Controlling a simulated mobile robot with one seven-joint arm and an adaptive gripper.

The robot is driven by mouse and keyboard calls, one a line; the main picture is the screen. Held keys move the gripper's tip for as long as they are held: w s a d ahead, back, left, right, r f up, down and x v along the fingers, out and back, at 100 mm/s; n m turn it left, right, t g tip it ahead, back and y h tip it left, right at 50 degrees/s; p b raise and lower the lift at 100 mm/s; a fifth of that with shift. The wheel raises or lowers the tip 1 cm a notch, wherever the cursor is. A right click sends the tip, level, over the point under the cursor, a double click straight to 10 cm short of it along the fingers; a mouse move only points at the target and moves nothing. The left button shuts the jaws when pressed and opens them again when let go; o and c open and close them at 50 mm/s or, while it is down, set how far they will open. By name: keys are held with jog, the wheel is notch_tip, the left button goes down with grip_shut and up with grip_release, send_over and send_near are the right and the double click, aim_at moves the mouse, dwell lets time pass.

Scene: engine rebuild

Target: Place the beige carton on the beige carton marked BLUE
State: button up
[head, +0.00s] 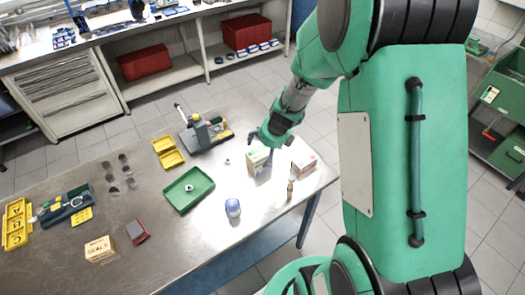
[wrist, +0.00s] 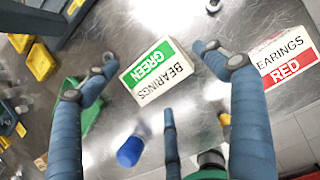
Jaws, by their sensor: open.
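A beige carton marked BEARINGS GREEN (head: 258,161) stands on the metal table below my gripper (head: 262,142). In the wrist view this carton (wrist: 157,72) lies between my spread fingers (wrist: 155,68), which are open and hold nothing. A second beige carton, marked BEARINGS RED (head: 303,163), stands just to its right; it also shows in the wrist view (wrist: 284,55). A third beige carton (head: 100,249) stands at the front left of the table; its print is too small to read. I cannot make out a BLUE marking on any carton.
A green tray (head: 188,190) with a small ring in it lies left of the green-marked carton. A blue-and-white cylinder (head: 233,208) and a small bottle (head: 290,190) stand nearby.

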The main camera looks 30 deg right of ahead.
jog(key=p+v, duration=0.2)
jog(key=v, duration=0.7)
dwell(0.4)
jog(key=s+a+r+n, duration=0.3)
jog(key=a+r+n, duration=0.4)
jog(key=r+n, duration=0.15)
jog(key=s+a+r+n, duration=0.3)
jog(key=a+r+n, duration=0.3)
jog(key=r+n, duration=0.25)
jog(key=s+a+r+n, duration=0.3)
jog(key=s+r+n, duration=0.1)
jog(key=s+n, duration=0.3)
jog(key=s+a+r+n+t, duration=0.1)
jog(key=s+a+r+n, duration=0.3)
jog(key=s+n, duration=0.3)
jog(key=r+n, duration=0.1)
jog(key=n, duration=0.3)
